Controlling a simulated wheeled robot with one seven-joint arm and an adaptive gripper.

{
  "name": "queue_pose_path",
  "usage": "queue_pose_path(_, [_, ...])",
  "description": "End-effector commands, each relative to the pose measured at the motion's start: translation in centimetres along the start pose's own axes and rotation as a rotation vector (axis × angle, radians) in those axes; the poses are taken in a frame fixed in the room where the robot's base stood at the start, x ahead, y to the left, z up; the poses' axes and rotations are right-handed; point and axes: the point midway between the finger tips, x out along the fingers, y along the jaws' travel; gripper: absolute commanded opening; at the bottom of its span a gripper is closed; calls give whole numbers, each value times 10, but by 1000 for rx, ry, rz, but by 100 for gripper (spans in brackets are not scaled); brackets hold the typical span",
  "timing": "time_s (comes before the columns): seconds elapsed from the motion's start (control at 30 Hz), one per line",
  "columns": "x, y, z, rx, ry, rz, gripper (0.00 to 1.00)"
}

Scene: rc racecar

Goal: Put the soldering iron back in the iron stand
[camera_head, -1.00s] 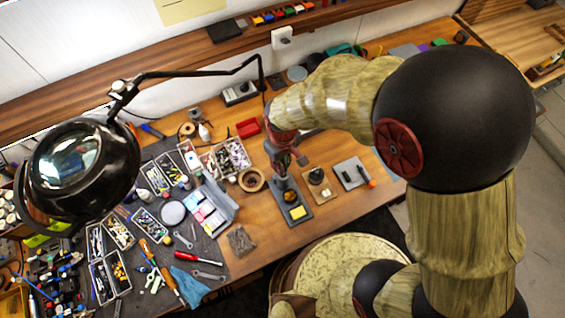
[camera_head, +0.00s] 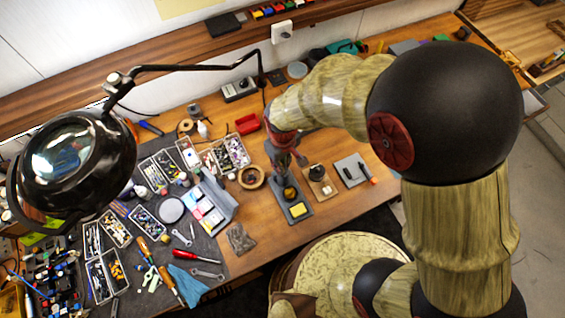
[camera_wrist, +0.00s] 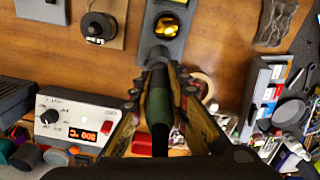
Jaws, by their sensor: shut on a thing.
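The iron stand (camera_head: 298,212) is a dark grey plate with a yellow sponge and a round brass cleaner, near the front of the wooden bench. The wrist view shows its grey plate (camera_wrist: 178,52) and the shiny brass ball at the top. My gripper (camera_wrist: 161,78) is shut on the soldering iron (camera_wrist: 158,108), whose dark green handle lies between the fingers and points toward the stand. In the head view my gripper (camera_head: 284,150) is at the stand's back end. The iron's tip is hidden, so I cannot tell whether it is inside the holder.
A soldering station (camera_wrist: 75,122) with a lit display stands at left in the wrist view. A small dark-knobbed device (camera_head: 318,174) and a grey pad (camera_head: 350,170) are right of the stand. A tape roll (camera_head: 251,177) and parts trays lie left. A magnifier lamp (camera_head: 75,165) overhangs the bench.

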Motion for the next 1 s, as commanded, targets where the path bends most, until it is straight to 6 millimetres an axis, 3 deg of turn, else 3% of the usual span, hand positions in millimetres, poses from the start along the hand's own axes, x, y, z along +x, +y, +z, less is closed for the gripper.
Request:
queue_pose_path(0.57, [8, 0, 0, 0, 0, 0, 0])
queue_pose_path(0.6, [8, 0, 0, 0, 0, 0, 19])
queue_pose_path(1.0, [8, 0, 0, 0, 0, 0, 38])
